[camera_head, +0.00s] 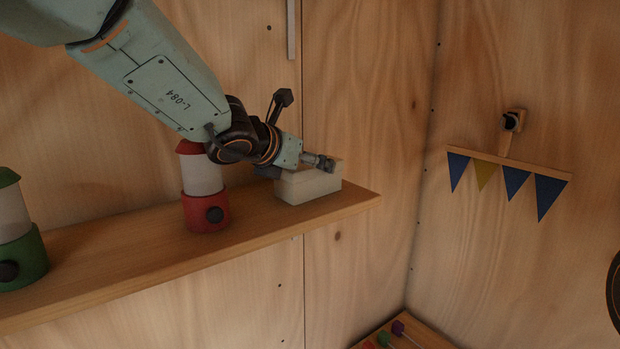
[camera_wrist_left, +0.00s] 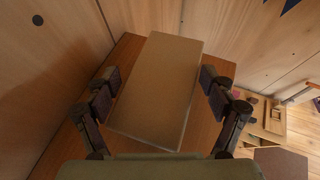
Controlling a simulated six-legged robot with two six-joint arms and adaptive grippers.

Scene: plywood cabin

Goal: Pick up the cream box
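The cream box (camera_head: 309,190) sits on the wooden shelf (camera_head: 120,255), close to its right end. In the left wrist view the box (camera_wrist_left: 160,80) lies lengthwise between the two fingers. My left gripper (camera_head: 318,163) is at the top of the box in the head view and hides part of its upper side. In the left wrist view my left gripper (camera_wrist_left: 157,87) is open, one finger on each side of the box, with small gaps seeming to show. My right gripper is not in view.
A red lantern (camera_head: 206,210) stands on the shelf left of the box, partly behind my left arm. A green lantern (camera_head: 20,250) stands farther left. The plywood wall is behind the shelf. A pennant banner (camera_head: 510,172) hangs on the right wall, clear of the arm.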

